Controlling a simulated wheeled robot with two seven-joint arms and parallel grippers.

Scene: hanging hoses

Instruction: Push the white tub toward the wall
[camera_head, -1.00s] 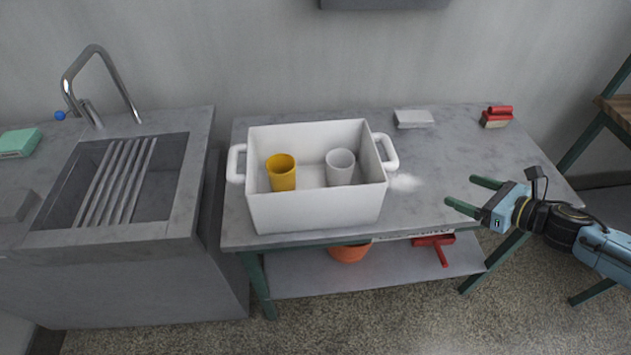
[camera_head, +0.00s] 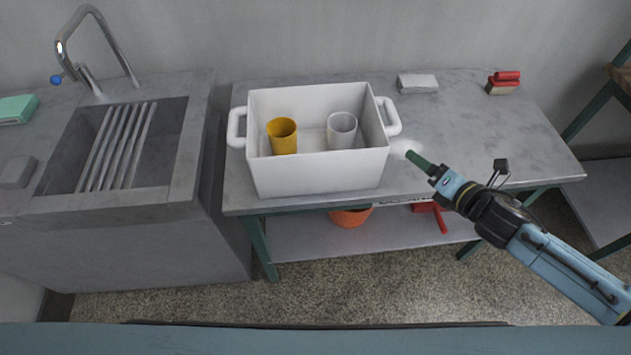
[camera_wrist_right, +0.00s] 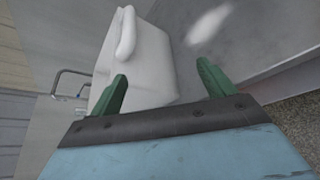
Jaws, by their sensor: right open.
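The white tub (camera_head: 318,176) stands near the front edge of the grey table, its handles to the left and right. A yellow cup (camera_head: 283,136) and a white cup (camera_head: 341,130) stand inside it. My right gripper (camera_head: 414,157) is open and empty, to the right of the tub and close to its front right corner. In the right wrist view the tub (camera_wrist_right: 150,65) shows beyond the green fingers (camera_wrist_right: 160,88), with one handle in sight. I cannot tell that the fingers touch it. My left gripper is not in view.
The bare table (camera_head: 480,130) reaches back to the wall. A white block (camera_head: 417,83) and a red-handled brush (camera_head: 503,83) lie at the back right. A sink (camera_head: 120,150) stands at left. An orange pot (camera_head: 350,217) and a red tool (camera_head: 435,213) are on the lower shelf.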

